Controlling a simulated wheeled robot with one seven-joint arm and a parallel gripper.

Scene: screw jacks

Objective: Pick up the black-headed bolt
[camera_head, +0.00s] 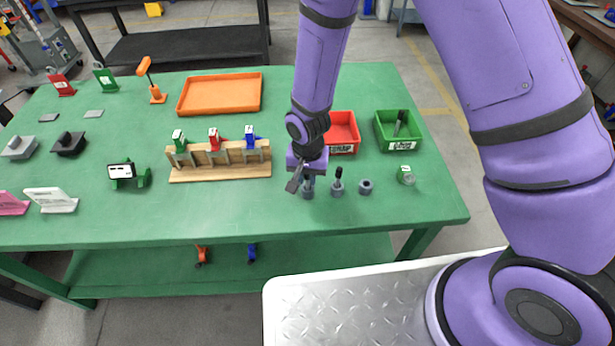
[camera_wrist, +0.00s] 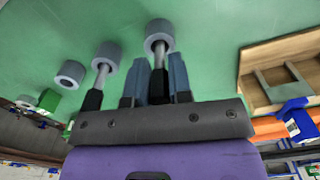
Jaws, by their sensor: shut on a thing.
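My gripper (camera_head: 306,181) is low over the front of the green table, at the leftmost grey round socket (camera_head: 308,194). In the wrist view, its fingers (camera_wrist: 161,75) are shut on a black-headed bolt (camera_wrist: 159,86), with the dark head between them. The bolt's metal shank runs to the grey socket (camera_wrist: 158,36); I cannot tell whether it is lifted. A second black-headed bolt (camera_head: 338,175) stands upright in the middle socket (camera_head: 337,190), and also shows beside the fingers in the wrist view (camera_wrist: 93,100). The third socket (camera_head: 366,187) is empty.
A wooden rack (camera_head: 220,174) with green, red and blue pieces stands left of my gripper. Behind are a red bin (camera_head: 343,149) and a green bin (camera_head: 399,145) holding a dark item. A small green-and-grey item (camera_head: 406,175) lies at the right. An orange tray (camera_head: 219,109) lies farther back.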

